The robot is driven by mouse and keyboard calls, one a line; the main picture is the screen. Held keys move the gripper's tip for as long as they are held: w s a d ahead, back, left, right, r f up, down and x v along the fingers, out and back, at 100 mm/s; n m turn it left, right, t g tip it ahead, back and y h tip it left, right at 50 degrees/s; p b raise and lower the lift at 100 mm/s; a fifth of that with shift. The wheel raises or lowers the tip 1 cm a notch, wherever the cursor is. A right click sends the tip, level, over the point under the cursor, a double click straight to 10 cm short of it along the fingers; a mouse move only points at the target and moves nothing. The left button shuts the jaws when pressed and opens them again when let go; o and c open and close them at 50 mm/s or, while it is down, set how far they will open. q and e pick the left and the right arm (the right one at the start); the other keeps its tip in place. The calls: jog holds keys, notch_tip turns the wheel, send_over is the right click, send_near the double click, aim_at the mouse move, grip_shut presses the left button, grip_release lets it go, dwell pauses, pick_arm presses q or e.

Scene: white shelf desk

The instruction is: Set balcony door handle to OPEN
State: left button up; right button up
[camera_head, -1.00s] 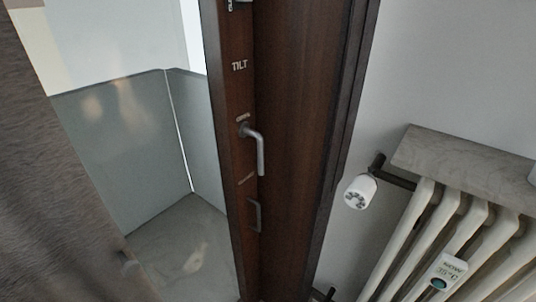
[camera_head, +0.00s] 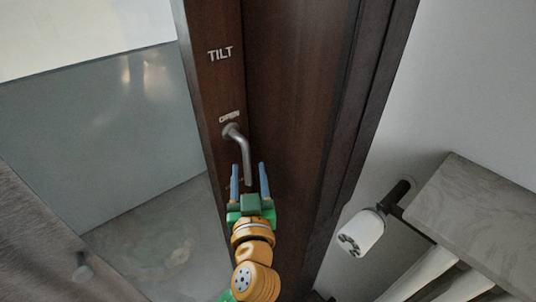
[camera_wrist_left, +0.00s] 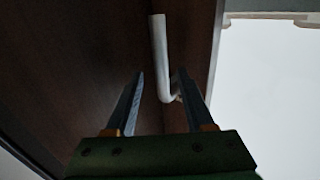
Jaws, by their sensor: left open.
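The silver balcony door handle (camera_head: 240,147) is on the dark brown door frame, its grip pointing down from a pivot just under the "OPEN" label (camera_head: 229,117). The "TILT" label (camera_head: 220,54) is higher up. My left gripper (camera_head: 249,165) is open, its two blue fingers on either side of the handle's lower end in the head view. In the left wrist view the handle (camera_wrist_left: 159,50) runs between the open fingers (camera_wrist_left: 160,73), with its bend low between them. I cannot tell whether they touch it. My right gripper is not in view.
A radiator valve with a white knob (camera_head: 361,233) and a grey shelf (camera_head: 490,215) above the radiator stand to the right. Glass and a grey balcony panel (camera_head: 100,150) are to the left.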

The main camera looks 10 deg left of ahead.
aim_at(248, 165)
pick_arm(q)
jog(key=x, duration=0.2)
jog(key=p+x, duration=0.1)
jog(key=shift+w+a, duration=0.25)
jog(key=shift+a, duration=0.1)
jog(key=shift+w, duration=0.2)
jog(key=shift+s+d, duration=0.15)
grip_shut()
dwell(0.7)
